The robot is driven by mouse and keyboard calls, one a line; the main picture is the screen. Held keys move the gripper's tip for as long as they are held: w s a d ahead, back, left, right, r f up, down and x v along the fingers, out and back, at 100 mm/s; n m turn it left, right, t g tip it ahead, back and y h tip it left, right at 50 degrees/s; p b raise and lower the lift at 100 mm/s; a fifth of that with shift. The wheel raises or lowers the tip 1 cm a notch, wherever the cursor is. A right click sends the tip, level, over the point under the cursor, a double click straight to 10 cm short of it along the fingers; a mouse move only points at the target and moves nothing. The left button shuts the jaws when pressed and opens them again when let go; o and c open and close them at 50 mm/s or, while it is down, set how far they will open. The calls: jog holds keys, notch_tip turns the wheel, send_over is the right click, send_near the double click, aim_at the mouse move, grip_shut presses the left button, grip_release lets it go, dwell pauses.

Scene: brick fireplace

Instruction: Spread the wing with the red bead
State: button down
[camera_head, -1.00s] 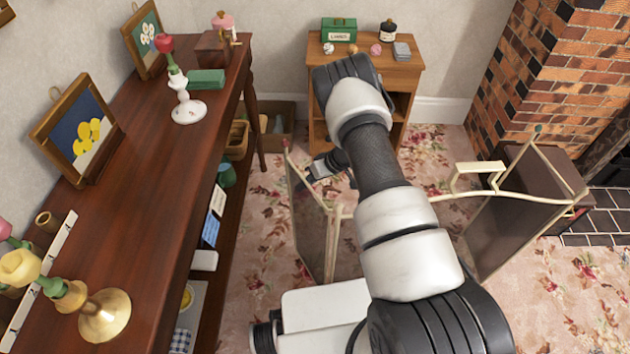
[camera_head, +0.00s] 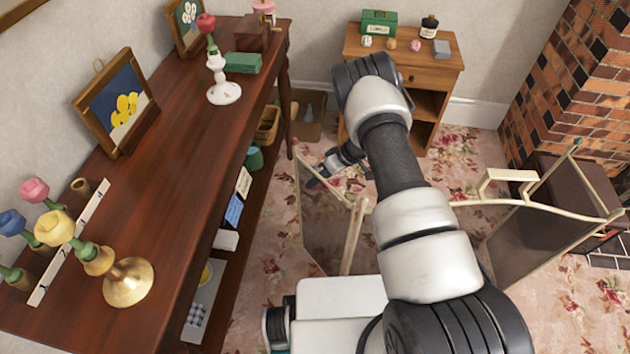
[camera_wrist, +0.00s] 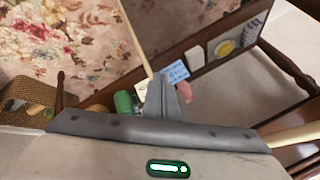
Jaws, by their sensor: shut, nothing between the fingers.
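The fire screen has a cream frame with dark see-through panels. Its left wing (camera_head: 325,230) stands upright, angled from the cream centre frame (camera_head: 470,202). A small reddish bead (camera_head: 295,143) tops its outer post. A blurred pinkish-red knob, likely this bead, shows beside my fingers in the wrist view (camera_wrist: 187,91). The right wing (camera_head: 545,225) carries a green bead (camera_head: 577,143). My arm hides part of the screen.
A long dark table (camera_head: 190,160) runs along the left, with flower candlesticks, pictures and a lower shelf. A small wooden cabinet (camera_head: 430,75) stands at the back. The brick fireplace (camera_head: 570,85) is at right. Flowered carpet (camera_head: 465,155) shows between them.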

jog(key=p+v, duration=0.3)
jog(key=v, duration=1.4)
jog(key=shift+r, duration=0.2)
